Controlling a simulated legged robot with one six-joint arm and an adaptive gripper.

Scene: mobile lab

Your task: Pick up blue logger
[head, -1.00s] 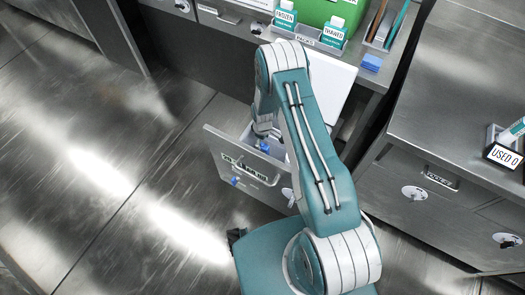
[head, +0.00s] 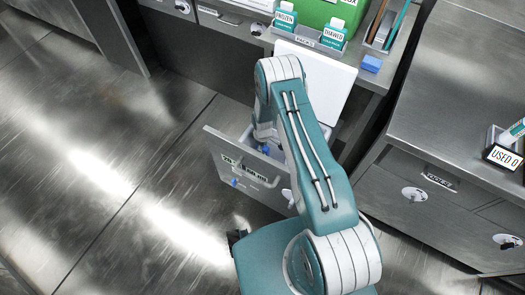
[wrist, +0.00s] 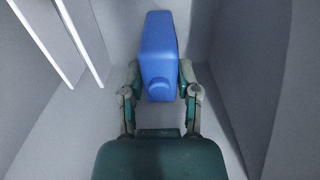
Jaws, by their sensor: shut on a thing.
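The blue logger (wrist: 160,48) is a blue box-like thing with a round knob on its near end, in the wrist view. My gripper (wrist: 159,88) has a finger on each side of its near end and is shut on it. Light grey drawer walls surround both. In the head view the open drawer (head: 213,148) stands out from the bench, and my arm reaches down into it. A small blue patch shows inside the drawer beside my arm; the fingers are hidden there.
The drawer walls (wrist: 245,90) rise close on the right, and two pale bars (wrist: 66,35) run along the left. On the bench are a white board (head: 325,78), a pack rack (head: 308,40), a green box and a blue block (head: 372,63). A right-hand bench (head: 455,90) stands near my arm.

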